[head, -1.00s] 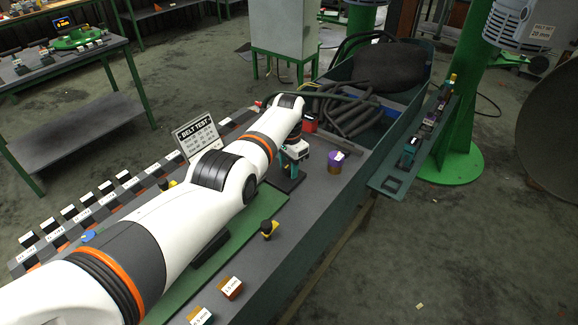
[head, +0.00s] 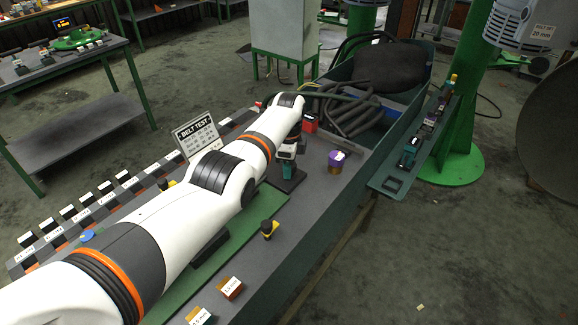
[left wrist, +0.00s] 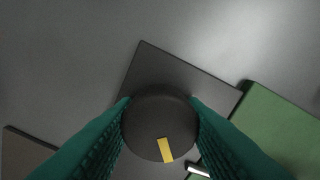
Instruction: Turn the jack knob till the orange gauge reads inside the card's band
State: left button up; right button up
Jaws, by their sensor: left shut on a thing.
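My left gripper (head: 285,170) points down at a dark square base plate (head: 290,183) on the grey bench. In the left wrist view, its teal fingers are shut on a round black knob (left wrist: 160,118) with a yellow mark (left wrist: 165,150) near its lower edge. The knob sits over the dark plate (left wrist: 150,65). The BELT TEST card (head: 197,135) stands upright behind my arm; its small lines are too fine to read. A small display with orange digits (head: 61,23) stands on a green device on the far left table; its reading is too small to be sure of. My right gripper is not in view.
A purple cylinder (head: 336,161) and a red block (head: 310,123) stand near the gripper. A yellow-and-black piece (head: 269,229) and orange-brown blocks (head: 230,287) are nearer. A bin of hoses (head: 355,112) lies beyond. My left arm covers much of the bench.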

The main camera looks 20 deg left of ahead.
pick_arm(q)
jog(key=shift+w+r+m, duration=0.1)
jog(key=shift+r+m, duration=0.1)
jog(key=shift+m, duration=0.9)
jog(key=o, duration=1)
jog(key=shift+f, duration=0.1)
